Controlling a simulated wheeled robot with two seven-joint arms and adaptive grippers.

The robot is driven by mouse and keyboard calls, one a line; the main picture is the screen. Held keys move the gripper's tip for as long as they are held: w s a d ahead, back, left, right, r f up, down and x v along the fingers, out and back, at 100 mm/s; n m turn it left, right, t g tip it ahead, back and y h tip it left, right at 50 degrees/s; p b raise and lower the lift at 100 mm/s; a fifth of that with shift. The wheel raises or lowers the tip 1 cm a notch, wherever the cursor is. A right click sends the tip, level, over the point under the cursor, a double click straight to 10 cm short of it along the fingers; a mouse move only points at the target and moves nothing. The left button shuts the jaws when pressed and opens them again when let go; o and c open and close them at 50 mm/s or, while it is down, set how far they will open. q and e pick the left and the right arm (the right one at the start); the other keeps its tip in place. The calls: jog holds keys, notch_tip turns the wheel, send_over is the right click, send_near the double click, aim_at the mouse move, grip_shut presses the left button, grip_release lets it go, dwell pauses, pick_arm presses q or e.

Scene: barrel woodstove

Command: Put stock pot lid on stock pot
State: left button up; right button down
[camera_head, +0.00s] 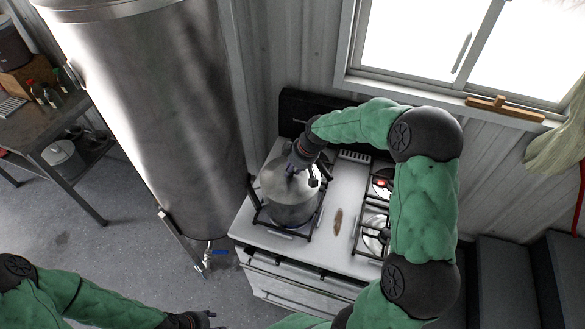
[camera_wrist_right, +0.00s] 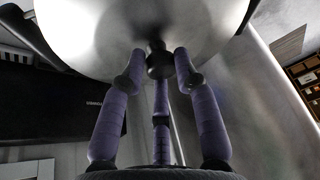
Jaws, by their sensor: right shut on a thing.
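The steel stock pot (camera_head: 293,214) stands on the left burner grate of the stove in the head view. Its steel lid (camera_head: 272,179) is at the pot's top; I cannot tell whether it rests evenly on the rim. My right gripper (camera_head: 297,168) is above the lid, shut on its black knob. In the right wrist view, the purple fingers of my right gripper (camera_wrist_right: 160,65) close around the knob (camera_wrist_right: 159,62), with the underlying shiny lid (camera_wrist_right: 110,35) filling the top. My left gripper (camera_head: 204,317) is low at the bottom edge, away from the stove; its opening is unclear.
The white stove (camera_head: 337,237) has more burner grates (camera_head: 375,222) at its right. A large steel tank (camera_head: 165,120) with a tap stands close on its left. A window (camera_head: 470,50) is behind. A side table (camera_head: 45,125) is at far left.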

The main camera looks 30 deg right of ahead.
jog(key=shift+f+b, duration=0.3)
jog(key=shift+b, duration=0.25)
dwell(0.9)
jog(key=c, duration=0.8)
grip_release()
jog(key=shift+c, duration=0.2)
jog(key=o, duration=0.3)
jog(key=shift+r, duration=0.15)
jog(key=p+v, duration=0.2)
jog(key=v, duration=0.4)
jog(key=shift+s+r+p, duration=0.25)
jog(key=shift+r+p, duration=0.1)
